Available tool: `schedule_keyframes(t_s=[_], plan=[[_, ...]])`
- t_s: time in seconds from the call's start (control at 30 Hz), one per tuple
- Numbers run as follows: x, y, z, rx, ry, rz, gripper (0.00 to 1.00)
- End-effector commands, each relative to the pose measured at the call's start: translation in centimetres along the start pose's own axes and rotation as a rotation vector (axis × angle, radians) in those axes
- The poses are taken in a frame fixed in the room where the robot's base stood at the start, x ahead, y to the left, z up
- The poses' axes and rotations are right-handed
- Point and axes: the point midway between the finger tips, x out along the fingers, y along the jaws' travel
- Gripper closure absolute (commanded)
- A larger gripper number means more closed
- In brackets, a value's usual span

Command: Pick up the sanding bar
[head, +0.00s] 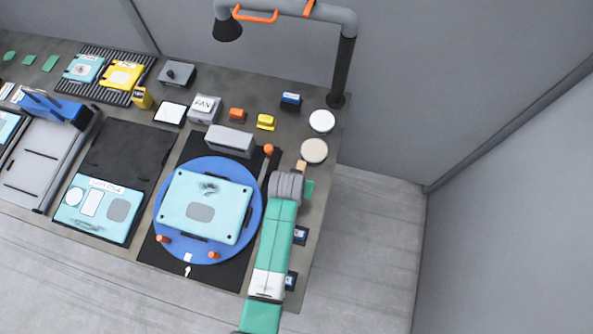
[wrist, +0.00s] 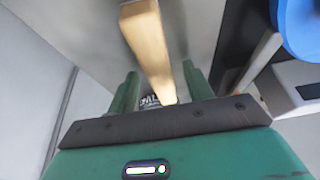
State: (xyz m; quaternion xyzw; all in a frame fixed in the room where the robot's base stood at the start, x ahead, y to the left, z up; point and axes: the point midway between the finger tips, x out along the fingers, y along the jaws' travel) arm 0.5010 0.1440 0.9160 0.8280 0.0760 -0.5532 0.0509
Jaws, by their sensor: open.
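A tan, wood-coloured bar (wrist: 148,45), which looks like the sanding bar, runs from the top of the wrist view down between the fingers of my gripper (wrist: 160,70). The two green fingers stand on either side of it. They are open, and a gap shows on the left; the right finger is closer to the bar. In the head view a small tan end of the bar (head: 301,166) shows beside my arm near the table's right edge. My arm hides the rest of it and most of the gripper there.
A blue round turntable (head: 158,213) carrying a light-blue panel (head: 177,196) is left of my arm. An orange-topped post (head: 268,149), a grey block (head: 229,141) and round discs (head: 314,151) are close by. The table's right edge is near, with open floor beyond.

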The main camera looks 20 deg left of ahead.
Motion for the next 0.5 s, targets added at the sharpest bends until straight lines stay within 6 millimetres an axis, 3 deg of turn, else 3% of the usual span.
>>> schedule_keyframes(t_s=[0.13,0.4,0.5], plan=[[-0.05,0.00,-0.02,0.000,0.000,0.000,0.49],[-0.07,0.00,-0.01,0.000,0.000,0.000,1.00],[-0.09,-0.01,-0.04,0.000,0.001,0.000,1.00]])
